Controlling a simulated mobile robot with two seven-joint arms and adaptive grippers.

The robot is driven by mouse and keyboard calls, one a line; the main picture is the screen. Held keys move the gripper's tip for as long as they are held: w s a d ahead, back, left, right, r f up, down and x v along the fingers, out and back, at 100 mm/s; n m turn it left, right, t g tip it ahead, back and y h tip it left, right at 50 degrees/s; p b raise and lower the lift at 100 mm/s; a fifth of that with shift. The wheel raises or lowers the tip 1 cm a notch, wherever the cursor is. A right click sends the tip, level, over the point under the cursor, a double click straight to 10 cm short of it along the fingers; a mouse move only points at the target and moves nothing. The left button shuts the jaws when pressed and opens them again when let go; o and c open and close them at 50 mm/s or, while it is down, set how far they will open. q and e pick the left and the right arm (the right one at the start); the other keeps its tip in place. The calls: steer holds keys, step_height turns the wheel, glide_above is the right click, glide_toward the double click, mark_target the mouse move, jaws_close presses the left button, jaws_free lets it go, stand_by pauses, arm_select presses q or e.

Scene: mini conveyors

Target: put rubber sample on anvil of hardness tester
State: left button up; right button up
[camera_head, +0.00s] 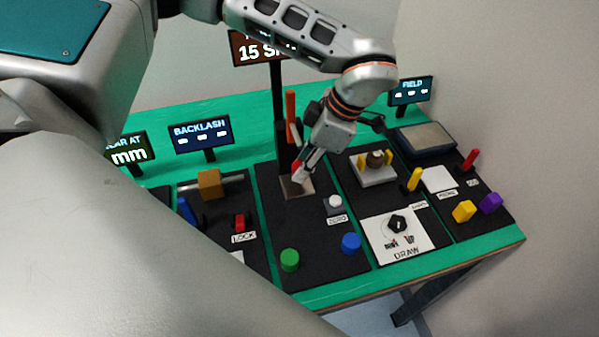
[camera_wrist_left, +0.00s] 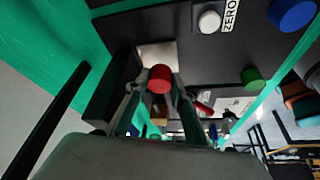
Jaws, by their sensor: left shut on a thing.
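A red rubber sample (camera_wrist_left: 160,78) is held between the fingertips of my left gripper (camera_wrist_left: 156,88). In the head view the left gripper (camera_head: 301,173) points down at the hardness tester, and a bit of red (camera_head: 296,166) shows at its fingers. The tester's anvil (camera_head: 297,189) is a pale metal square at the foot of a dark upright post (camera_head: 283,150). In the left wrist view the anvil (camera_wrist_left: 157,52) shows just beyond the sample. Whether the sample touches the anvil I cannot tell. My right gripper is not in view.
A green cylinder (camera_head: 289,260) and a blue cylinder (camera_head: 351,243) stand at the front of the tester's black board. A white zero button (camera_head: 335,203) is right of the anvil. Other stations flank the board. The tester's display (camera_head: 262,48) is partly hidden by my arm.

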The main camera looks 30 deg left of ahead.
arm_select(q)
steer(key=shift+s+a, duration=0.15)
steer(key=shift+a, duration=0.2)
steer(key=shift+f, duration=1.75)
steer(key=o, duration=1)
steer(key=shift+f, duration=0.2)
steer(key=shift+r, duration=0.1)
steer(key=v, duration=1.2)
steer(key=shift+r, duration=0.1)
